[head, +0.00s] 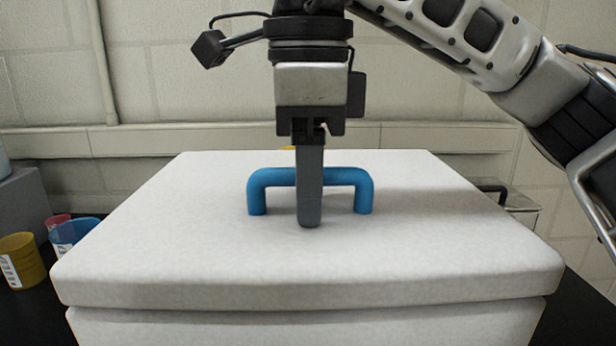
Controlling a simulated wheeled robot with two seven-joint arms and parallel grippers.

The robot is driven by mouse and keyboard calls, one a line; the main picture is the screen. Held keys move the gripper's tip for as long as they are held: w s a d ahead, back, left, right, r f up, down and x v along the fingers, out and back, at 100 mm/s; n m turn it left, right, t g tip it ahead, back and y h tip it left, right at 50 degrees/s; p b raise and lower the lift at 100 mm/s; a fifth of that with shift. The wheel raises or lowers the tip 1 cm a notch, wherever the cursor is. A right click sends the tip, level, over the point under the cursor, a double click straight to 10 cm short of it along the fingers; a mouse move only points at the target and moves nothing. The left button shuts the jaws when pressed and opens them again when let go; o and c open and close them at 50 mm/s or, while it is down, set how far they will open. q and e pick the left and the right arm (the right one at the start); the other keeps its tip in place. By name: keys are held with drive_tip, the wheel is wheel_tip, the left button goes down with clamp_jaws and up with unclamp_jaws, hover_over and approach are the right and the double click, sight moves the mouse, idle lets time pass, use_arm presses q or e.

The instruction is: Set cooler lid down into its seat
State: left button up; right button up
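The white cooler lid (180,235) is a thick slab with a blue arched handle (260,183) on top. It sits over the white cooler body (300,328), with a thin dark seam along the front edge between them. My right gripper (309,215) points straight down at the middle of the handle. One finger shows in front of the handle bar; the other is hidden behind it. The bar passes behind the visible finger, but I cannot tell how tightly it is held. My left gripper does not show.
A yellow cup (22,260) and a blue cup (76,236) stand left of the cooler on the dark table. A grey box (22,205) is behind them. A pale container with a dark handle (508,197) is at the back right. A wall stands behind.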

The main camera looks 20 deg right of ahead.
idle(0.3)
drive_tip(key=shift+r, duration=0.2)
wheel_tip(320, 180, up, 8)
drive_tip(key=p, duration=0.2)
drive_tip(key=shift+r+p, duration=0.1)
drive_tip(key=shift+p, duration=0.25)
wheel_tip(320, 180, up, 7)
drive_tip(key=shift+r, duration=0.2)
